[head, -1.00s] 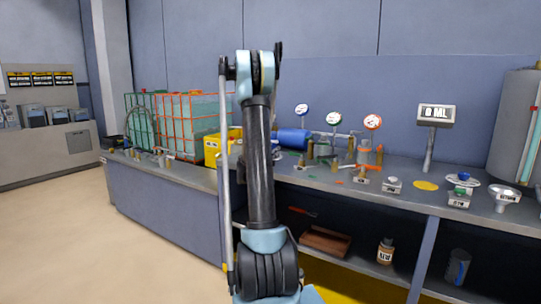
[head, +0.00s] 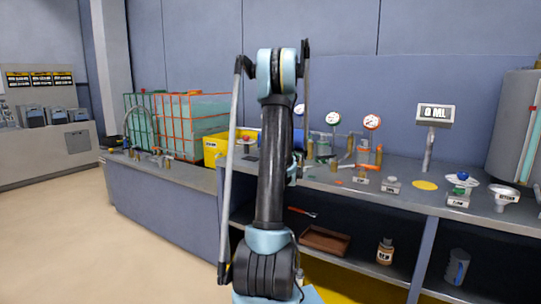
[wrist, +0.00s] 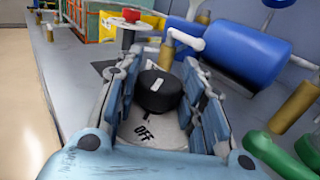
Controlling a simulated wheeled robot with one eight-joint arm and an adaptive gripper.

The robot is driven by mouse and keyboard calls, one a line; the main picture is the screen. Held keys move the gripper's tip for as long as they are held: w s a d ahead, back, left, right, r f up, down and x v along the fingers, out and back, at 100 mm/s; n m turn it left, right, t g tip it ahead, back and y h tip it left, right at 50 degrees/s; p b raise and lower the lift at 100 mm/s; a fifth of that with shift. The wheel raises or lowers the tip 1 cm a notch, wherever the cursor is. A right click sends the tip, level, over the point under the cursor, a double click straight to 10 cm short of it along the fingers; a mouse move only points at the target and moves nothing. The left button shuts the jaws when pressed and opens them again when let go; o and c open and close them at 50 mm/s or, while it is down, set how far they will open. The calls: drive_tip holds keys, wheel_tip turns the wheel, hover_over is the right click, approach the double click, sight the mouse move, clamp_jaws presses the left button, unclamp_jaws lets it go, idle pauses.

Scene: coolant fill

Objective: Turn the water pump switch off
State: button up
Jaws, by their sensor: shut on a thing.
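The water pump switch shows in the wrist view as a round black knob (wrist: 156,92) with a white mark on top. It sits on a pale plate lettered "OFF" (wrist: 146,134) on the side nearest the camera. My gripper (wrist: 162,62) has its two fingers on either side of the knob and is shut on it. The fingers hide part of the plate. A blue cylinder (wrist: 232,48), apparently the pump, lies just to the right. In the head view my arm hides my gripper, and I cannot make out the knob there.
A yellow box (head: 213,150) and orange-framed tanks (head: 192,125) stand to the left on the bench. Dial gauges (head: 371,122), small labelled valves and a "0 ML" display (head: 436,113) stand to the right. In the wrist view a green pipe (wrist: 280,158) lies close at the lower right.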

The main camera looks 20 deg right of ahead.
drive_tip(key=shift+d+n+y, duration=0.1)
drive_tip(key=shift+n+y, duration=0.5)
drive_tip(key=shift+y, duration=0.7)
drive_tip(key=o, duration=1.1)
drive_tip(key=s, duration=0.8)
drive_tip(key=s+d, duration=0.1)
drive_tip(key=s, duration=0.2)
drive_tip(key=shift+s, duration=0.4)
drive_tip(key=shift+f, duration=0.1)
